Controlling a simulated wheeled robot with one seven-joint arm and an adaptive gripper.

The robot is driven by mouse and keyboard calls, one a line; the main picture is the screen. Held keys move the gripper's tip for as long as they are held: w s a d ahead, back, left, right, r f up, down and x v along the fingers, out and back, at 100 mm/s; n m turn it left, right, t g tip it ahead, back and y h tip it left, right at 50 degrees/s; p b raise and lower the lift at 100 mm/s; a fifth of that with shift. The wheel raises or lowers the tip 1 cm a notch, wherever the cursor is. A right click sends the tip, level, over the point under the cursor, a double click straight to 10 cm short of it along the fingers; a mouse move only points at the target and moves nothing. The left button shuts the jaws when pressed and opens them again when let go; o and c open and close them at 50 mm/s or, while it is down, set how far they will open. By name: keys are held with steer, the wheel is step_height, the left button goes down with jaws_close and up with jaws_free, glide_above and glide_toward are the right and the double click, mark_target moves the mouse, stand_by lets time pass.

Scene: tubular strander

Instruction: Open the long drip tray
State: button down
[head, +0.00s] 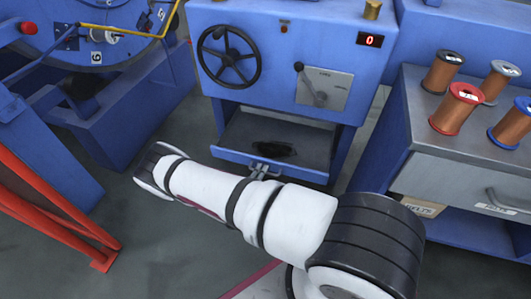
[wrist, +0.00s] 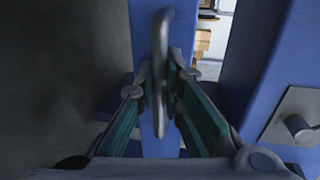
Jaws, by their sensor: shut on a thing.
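The long drip tray (head: 225,155) is a shallow tray with a blue front lip, low under the blue machine. Its grey inside with a dark patch shows in the head view, so it stands at least partly out. In the wrist view its grey bar handle (wrist: 160,75) stands upright in the picture before a blue panel. My gripper (wrist: 160,85) has one finger on each side of this bar and is shut on it. In the head view my gripper (head: 264,171) is at the middle of the tray's front, and my white arm hides part of that area.
The blue machine (head: 290,25) above carries a black handwheel (head: 230,55), a lever plate (head: 323,88) and a red display. A grey-topped cabinet (head: 420,125) with copper spools stands at the right. A red frame (head: 50,205) stands at the left. Grey floor (head: 140,255) lies open in front.

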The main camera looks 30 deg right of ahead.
steer(key=f+v, duration=0.1)
steer(key=v, duration=0.6)
steer(key=shift+s+a+f, duration=0.2)
steer(key=shift+a+f, duration=0.05)
steer(key=c, duration=1.7)
jaws_free()
steer(key=v, duration=1.2)
steer(key=shift+f, duration=0.1)
steer(key=shift+w+a, duration=0.1)
